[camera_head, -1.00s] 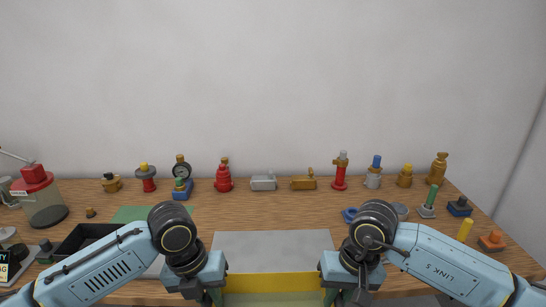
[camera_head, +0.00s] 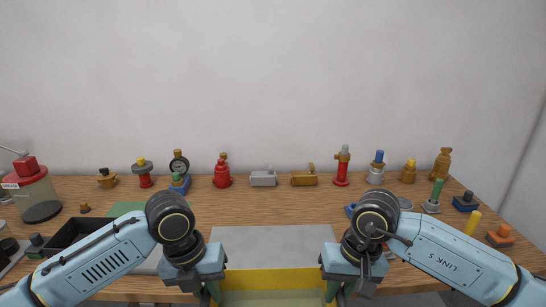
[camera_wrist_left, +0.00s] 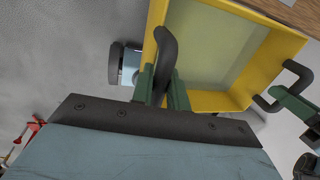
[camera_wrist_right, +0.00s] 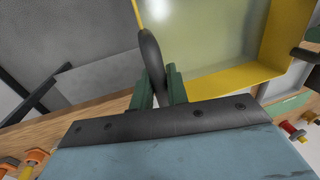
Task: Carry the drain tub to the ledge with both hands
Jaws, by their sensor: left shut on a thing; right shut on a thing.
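The drain tub (camera_head: 272,280) is a yellow open box with a pale greenish floor, at the bottom middle of the head view. It is low in front of the bench and looks empty. Its black handles show in the left wrist view (camera_wrist_left: 166,45) and the right wrist view (camera_wrist_right: 151,55). My left gripper (camera_head: 212,292) is shut on the left handle. My right gripper (camera_head: 334,290) is shut on the right handle. A plain grey slab (camera_head: 272,243), which may be the ledge, lies at the bench's front edge, just beyond the tub.
The wooden bench (camera_head: 270,207) has several valves along its back, including a red one (camera_head: 222,174). A black tray (camera_head: 68,232) and a red-lidded container (camera_head: 36,192) stand at left. A yellow cylinder (camera_head: 473,222) and an orange piece (camera_head: 500,236) are at right. The grey slab is clear.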

